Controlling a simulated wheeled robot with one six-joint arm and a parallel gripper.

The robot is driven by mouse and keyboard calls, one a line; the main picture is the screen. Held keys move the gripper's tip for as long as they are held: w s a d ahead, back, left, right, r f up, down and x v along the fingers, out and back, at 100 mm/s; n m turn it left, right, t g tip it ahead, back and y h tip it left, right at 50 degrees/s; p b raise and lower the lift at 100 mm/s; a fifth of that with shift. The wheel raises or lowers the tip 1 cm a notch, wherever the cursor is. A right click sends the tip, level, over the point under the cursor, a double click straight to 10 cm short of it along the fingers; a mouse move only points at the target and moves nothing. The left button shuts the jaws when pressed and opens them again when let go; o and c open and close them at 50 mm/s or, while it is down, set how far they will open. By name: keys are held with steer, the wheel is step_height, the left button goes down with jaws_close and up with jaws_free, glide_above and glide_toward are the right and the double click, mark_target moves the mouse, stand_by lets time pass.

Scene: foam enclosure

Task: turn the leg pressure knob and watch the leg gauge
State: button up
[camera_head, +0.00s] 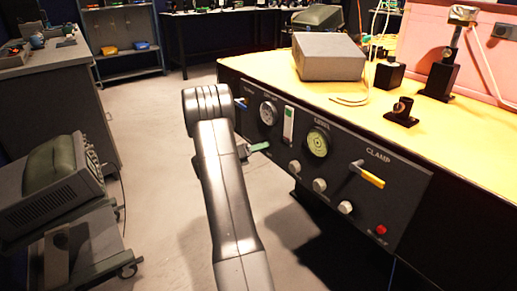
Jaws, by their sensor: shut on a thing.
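Pale round knobs (294,167) sit in a slanting row below. Which gauge is the leg gauge cannot be read.
A clamp lever with a yellow handle (370,178) and a red button (381,230) stick out at the panel's right. A grey box (328,57) and black fixtures (414,88) stand on the bench. A cart (80,240) is at the left. The floor between is clear.

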steer(key=shift+m, duration=0.4)
steer(key=shift+s+d+r+m+t+y+b, duration=0.1)
steer(key=shift+m+t+y+b, duration=0.3)
steer(key=shift+m+b, duration=2.7)
steer(key=shift+w+a+f+m+t+y+b, duration=0.1)
steer(key=shift+m+t+y+b, duration=0.25)
steer(key=shift+m+b, duration=2.7)
steer(key=shift+s+d+r+m+t+y+b, duration=0.2)
steer(key=shift+m+y+b, duration=0.55)
steer(key=shift+m, duration=4.5)
steer(key=shift+w+a+f, duration=0.1)
steer(key=o, duration=1)
steer(key=shift+a, duration=0.1)
